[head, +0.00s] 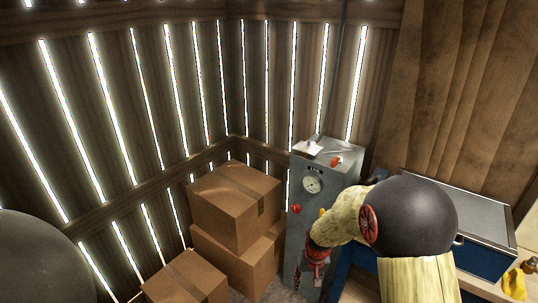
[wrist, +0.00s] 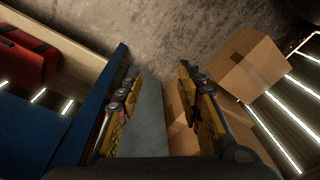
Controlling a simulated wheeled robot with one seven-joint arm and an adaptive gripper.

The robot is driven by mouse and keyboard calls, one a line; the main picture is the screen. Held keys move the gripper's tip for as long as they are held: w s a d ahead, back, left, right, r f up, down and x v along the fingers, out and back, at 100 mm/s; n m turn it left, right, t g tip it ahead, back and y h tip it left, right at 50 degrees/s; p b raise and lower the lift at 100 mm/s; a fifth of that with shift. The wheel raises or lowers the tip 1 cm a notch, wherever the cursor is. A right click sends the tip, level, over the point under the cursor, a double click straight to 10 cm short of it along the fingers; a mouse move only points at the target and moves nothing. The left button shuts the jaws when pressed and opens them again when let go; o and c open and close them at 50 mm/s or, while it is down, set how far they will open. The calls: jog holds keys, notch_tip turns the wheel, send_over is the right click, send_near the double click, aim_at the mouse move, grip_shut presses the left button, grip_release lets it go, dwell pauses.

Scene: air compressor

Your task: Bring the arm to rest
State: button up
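My arm, in a yellow cover with a dark round joint, reaches in from the right of the head view. My gripper (head: 308,279) points down in front of the grey compressor cabinet (head: 335,163), which has a round gauge (head: 313,185) and a red knob (head: 296,208). In the wrist view the two fingers of my gripper (wrist: 157,80) stand well apart with nothing held between them. A grey flat surface (wrist: 150,120) shows beyond the gap. The arm hides part of the cabinet's front in the head view.
Cardboard boxes (head: 235,205) are stacked left of the cabinet, close to my gripper. A blue chest with a grey top (head: 460,210) stands at the right. A red case (wrist: 25,55) lies at the left of the wrist view. Slatted wooden walls enclose the corner.

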jog(key=s+d+r+t, duration=0.2)
jog(key=s+d+r, duration=0.1)
jog(key=s+r, duration=1)
jog(key=s+d+r+t+p, duration=0.1)
jog(key=s+d+r+t, duration=0.1)
jog(key=s+r, duration=1.2)
notch_tip(320, 180, up, 6)
jog(key=shift+d+r+h+p, duration=0.1)
jog(key=shift+d+h+p, duration=0.25)
jog(key=shift+d, duration=0.25)
